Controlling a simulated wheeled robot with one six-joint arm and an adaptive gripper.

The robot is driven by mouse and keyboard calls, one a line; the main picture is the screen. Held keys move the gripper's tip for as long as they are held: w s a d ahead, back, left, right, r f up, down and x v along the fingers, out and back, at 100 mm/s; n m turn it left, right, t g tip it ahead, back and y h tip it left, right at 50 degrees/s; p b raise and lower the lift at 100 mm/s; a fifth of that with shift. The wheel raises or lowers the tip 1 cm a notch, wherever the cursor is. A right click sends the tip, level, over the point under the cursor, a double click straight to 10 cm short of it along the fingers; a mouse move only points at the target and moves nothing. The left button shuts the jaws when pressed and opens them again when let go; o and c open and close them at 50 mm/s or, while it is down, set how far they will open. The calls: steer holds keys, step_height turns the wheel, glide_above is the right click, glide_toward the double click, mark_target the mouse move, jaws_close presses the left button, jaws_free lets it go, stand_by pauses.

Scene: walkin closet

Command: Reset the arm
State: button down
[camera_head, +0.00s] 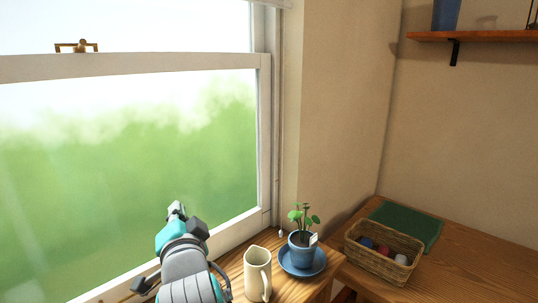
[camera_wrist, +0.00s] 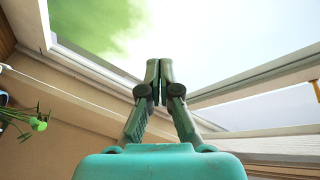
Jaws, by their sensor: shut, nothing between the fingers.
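My gripper (camera_head: 177,210) is raised in front of the window at the lower left of the head view. In the wrist view my gripper (camera_wrist: 159,70) points up toward the window, with its two fingertips together and nothing between them. The window (camera_head: 130,150) has a white frame and a brass latch (camera_head: 76,46) on its middle rail. I cannot tell how far the gripper is from the glass.
A cream pitcher (camera_head: 254,274) stands on the wooden sill right of my arm. Beside it a potted plant (camera_head: 302,245) sits on a blue saucer (camera_head: 285,262). A wicker basket (camera_head: 364,262) with balls and a green cloth (camera_head: 425,222) are on the wooden table (camera_head: 470,262). A shelf (camera_head: 490,36) is upper right.

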steer(key=s+d+f+n+h, duration=0.1)
steer(key=s+d+f, duration=0.1)
steer(key=d+f, duration=0.6)
steer(key=s+d+f+n, duration=0.15)
steer(key=d+f, duration=0.25)
steer(key=f, duration=0.8)
steer(key=s+d+f+n+h, duration=0.2)
steer(key=s+d+f, duration=0.9)
steer(key=f, duration=0.1)
steer(key=s+d+f+g+h, duration=0.1)
steer(key=s+d+f, duration=0.25)
steer(key=s, duration=0.35)
steer(key=s+d+f+h, duration=0.1)
steer(key=s+d+f, duration=0.1)
steer(key=s+d, duration=0.45)
steer(key=s+d+r+h, duration=0.1)
steer(key=s, duration=0.8)
steer(key=s+d+r+n+h, duration=0.1)
steer(key=s+d+r, duration=0.1)
steer(key=s, duration=0.7)
steer(key=shift+d+r+g, duration=0.25)
steer(key=shift+d+g, duration=0.05)
steer(key=shift+g, duration=0.1)
